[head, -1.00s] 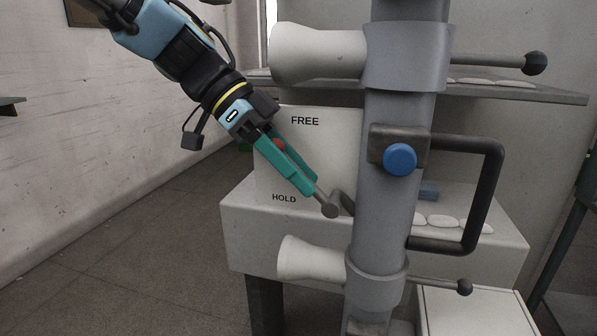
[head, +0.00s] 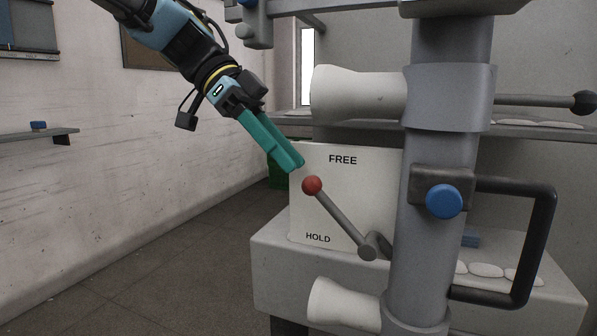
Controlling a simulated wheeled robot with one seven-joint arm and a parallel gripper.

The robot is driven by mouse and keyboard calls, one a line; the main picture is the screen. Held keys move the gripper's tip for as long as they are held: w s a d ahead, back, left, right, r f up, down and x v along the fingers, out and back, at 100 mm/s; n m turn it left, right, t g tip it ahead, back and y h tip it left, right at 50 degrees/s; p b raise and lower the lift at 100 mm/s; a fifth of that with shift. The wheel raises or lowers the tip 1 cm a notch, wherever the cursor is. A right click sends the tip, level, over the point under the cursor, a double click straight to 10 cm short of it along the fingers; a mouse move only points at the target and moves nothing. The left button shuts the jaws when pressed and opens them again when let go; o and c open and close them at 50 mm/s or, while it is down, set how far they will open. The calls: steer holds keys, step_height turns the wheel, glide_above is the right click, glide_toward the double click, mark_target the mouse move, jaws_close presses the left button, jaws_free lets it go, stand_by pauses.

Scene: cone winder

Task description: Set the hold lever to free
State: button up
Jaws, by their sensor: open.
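The hold lever is a grey rod (head: 340,221) with a red ball knob (head: 312,185). It runs up and left from a pivot (head: 372,246) at the lower right of a white panel (head: 375,180). The panel reads FREE at the top and HOLD at the bottom. The knob is at a height between the two words, closer to FREE. My gripper (head: 296,162), with green fingers, is just above and left of the knob, seemingly apart from it. It is open and holds nothing; the fingers overlap in this view, so their gap is hidden.
A thick grey column (head: 447,130) stands right of the panel, with a blue button (head: 444,201) and a dark bent handle (head: 545,235). White cones (head: 355,93) stick out left above and below the panel. Open floor (head: 190,260) lies to the left.

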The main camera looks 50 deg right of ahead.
steer(key=shift+c, duration=0.8)
steer(key=shift+w+a+f+n, duration=0.15)
steer(key=shift+w+f+n, duration=0.05)
steer(key=shift+n, duration=0.2)
steer(key=shift+c, duration=0.8)
steer(key=f+n, duration=0.1)
steer(key=n, duration=0.1)
steer(key=w+a+f+n+g, duration=0.1)
steer(key=n, duration=0.2)
steer(key=w+n+g, duration=0.1)
steer(key=n, duration=0.1)
steer(key=shift+a+f+n+b, duration=0.2)
steer(key=shift+f+n+b, duration=0.1)
steer(key=shift+f, duration=0.1)
jaws_close()
step_height(320, 180, down, 2)
steer(key=w+a+n+g, duration=0.1)
steer(key=w+n+g, duration=0.1)
steer(key=n, duration=0.5)
steer(key=n+g+h, duration=0.4)
steer(key=n+h, duration=0.1)
steer(key=n, duration=1.6)
glide_toward(338, 216)
step_height(338, 216, down, 2)
steer(key=s, duration=0.1)
steer(key=shift+s+d+r+p, duration=0.9)
steer(key=shift+s+d+r, duration=0.3)
steer(key=shift+r, duration=0.1)
